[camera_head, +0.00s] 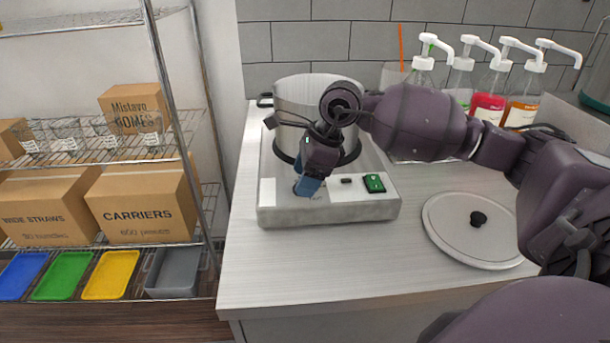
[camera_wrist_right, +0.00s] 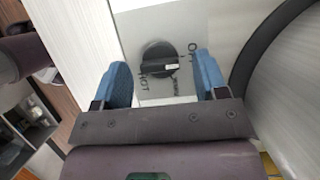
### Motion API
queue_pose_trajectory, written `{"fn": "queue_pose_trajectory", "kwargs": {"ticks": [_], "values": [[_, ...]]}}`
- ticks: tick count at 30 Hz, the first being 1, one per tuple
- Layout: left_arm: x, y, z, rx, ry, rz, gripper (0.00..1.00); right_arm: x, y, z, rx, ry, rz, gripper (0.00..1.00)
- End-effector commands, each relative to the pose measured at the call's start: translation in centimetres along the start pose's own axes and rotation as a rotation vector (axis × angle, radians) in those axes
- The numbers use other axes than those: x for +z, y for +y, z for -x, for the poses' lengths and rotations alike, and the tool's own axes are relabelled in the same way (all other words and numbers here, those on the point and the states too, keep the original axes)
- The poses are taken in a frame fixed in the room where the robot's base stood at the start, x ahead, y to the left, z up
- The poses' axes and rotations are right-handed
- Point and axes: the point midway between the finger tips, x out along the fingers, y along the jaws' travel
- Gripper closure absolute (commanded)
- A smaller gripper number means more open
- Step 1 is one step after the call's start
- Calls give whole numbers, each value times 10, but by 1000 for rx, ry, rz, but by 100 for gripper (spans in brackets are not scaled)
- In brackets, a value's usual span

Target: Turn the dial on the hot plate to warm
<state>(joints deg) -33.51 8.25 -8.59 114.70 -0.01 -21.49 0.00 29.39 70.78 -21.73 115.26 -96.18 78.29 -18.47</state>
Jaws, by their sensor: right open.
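The hot plate (camera_head: 332,213) is a white box at the counter's left front, with a metal pot (camera_head: 300,92) on it. In the head view my right gripper (camera_head: 308,187) is over the left part of its front panel and hides the dial. In the right wrist view the dial (camera_wrist_right: 158,60) is a round black knob with a raised bar, and the lettering around it includes "HOT". My right gripper also shows there (camera_wrist_right: 163,82), open, its blue fingers apart on either side of the dial. I cannot tell whether they touch it. My left gripper is not in view.
A green switch (camera_head: 374,183) sits on the panel's right. A round lid with a black knob (camera_head: 470,228) lies on the counter to the right. Pump bottles (camera_head: 488,100) stand behind my right arm. The counter front (camera_head: 310,265) is clear.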

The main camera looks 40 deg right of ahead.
Motion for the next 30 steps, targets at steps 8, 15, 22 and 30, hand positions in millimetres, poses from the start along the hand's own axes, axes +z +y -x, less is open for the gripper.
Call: {"fn": "queue_pose_trajectory", "kwargs": {"ticks": [8, 15, 22, 30], "values": [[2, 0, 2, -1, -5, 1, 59, 0, 0, -1, 0, 0, 0, 34], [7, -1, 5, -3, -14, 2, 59, 0, 0, -1, 0, 0, 0, 70], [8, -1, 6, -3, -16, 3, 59, 0, 0, -1, -2, 0, -5, 83], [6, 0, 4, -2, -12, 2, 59, 0, 1, -1, -35, 0, -80, 83]]}}
